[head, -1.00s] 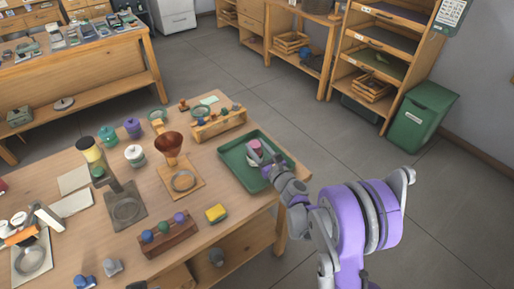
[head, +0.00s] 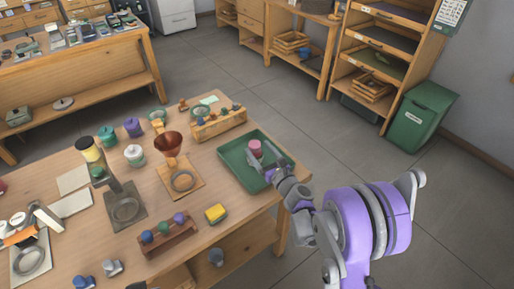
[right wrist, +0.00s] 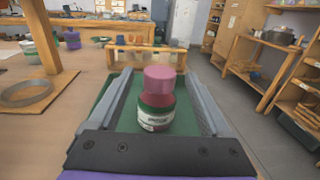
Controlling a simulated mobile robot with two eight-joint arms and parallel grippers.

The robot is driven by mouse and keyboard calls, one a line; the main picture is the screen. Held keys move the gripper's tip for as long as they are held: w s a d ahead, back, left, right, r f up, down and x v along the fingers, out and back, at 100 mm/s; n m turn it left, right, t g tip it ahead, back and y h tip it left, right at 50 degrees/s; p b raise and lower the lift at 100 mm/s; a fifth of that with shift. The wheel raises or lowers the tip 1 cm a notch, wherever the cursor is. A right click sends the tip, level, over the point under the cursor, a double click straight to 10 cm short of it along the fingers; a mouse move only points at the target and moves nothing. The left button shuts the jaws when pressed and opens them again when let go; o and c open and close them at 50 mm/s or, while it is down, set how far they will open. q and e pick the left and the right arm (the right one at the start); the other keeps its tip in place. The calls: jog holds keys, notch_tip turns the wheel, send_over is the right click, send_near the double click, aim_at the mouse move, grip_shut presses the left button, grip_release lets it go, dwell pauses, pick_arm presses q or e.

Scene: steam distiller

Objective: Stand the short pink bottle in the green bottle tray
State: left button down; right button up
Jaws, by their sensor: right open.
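The short pink bottle (head: 256,149) stands upright in the green bottle tray (head: 234,170) at the right end of the table. In the right wrist view the bottle (right wrist: 157,98) has a pink cap and a white label on a dark green band. My right gripper (head: 268,175) is open, at the near right side of the tray. Its fingers (right wrist: 157,105) lie on either side of the bottle in the wrist view, with gaps on both sides. The bottle stands by itself. My left gripper is not in view.
A wooden rack of small bottles (head: 218,124) stands just behind the tray. The tray floor around the bottle is clear.

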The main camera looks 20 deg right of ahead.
jog(key=b+v, duration=0.1)
jog(key=v, duration=0.9)
jog(key=shift+a, duration=0.1)
jog(key=s+a+n+g+y, duration=0.2)
jog(key=s+a+n+g, duration=0.75)
jog(key=n, duration=1.05)
jog(key=s+d+f+n+g+h, duration=0.1)
jog(key=s+d+f+n+h, duration=0.1)
jog(key=s+n, duration=0.4)
jog(key=s+d+f+n+g+h, duration=0.1)
jog(key=s+d+n+g+h, duration=0.1)
jog(key=s+d+n+h, duration=0.2)
jog(key=s+n, duration=0.3)
jog(key=s, duration=0.3)
jog(key=shift+s+f, duration=0.15)
jog(key=shift+f, duration=0.25)
